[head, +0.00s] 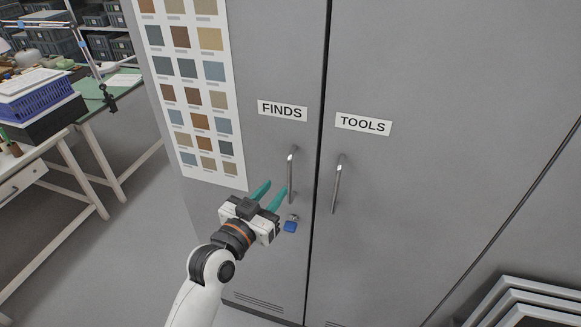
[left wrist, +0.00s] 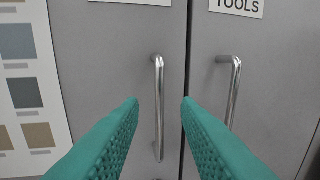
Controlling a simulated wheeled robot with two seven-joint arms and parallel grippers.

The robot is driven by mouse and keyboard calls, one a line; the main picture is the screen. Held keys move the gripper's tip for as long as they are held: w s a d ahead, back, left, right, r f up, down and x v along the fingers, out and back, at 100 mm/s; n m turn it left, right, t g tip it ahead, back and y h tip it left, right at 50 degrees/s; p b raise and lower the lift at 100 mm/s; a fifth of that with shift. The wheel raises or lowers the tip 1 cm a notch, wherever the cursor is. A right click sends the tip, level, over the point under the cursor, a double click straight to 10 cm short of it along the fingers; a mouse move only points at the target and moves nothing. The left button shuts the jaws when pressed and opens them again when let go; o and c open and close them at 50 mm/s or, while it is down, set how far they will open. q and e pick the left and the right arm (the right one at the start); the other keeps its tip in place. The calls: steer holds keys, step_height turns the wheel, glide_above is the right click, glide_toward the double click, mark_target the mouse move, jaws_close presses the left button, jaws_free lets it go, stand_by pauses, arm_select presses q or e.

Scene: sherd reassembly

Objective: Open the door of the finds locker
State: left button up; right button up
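The grey finds locker door (head: 265,145) is shut and carries a "FINDS" label (head: 282,111). Its upright metal bar handle (head: 291,176) is near the door's right edge; the handle also shows in the left wrist view (left wrist: 158,105), between the two fingers in the picture. My left gripper (head: 272,194) has teal fingers spread open and empty, just left of and below the handle in the head view. I cannot tell how far the fingertips are from it. A small key with a blue tag (head: 291,225) is below the handle. My right gripper is not in view.
The "TOOLS" door (head: 400,180) with its own handle (head: 337,184) is close on the right, also shut. A colour chart (head: 192,85) is on the left of the finds door. A workbench with a blue crate (head: 38,92) stands at left; stacked trays (head: 525,300) are at lower right.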

mark_target(288, 174)
arm_select(q)
steer(key=p+x, duration=0.1)
steer(key=x, duration=0.7)
steer(key=shift+w, duration=0.1)
steer(key=shift+f, duration=0.1)
jaws_close()
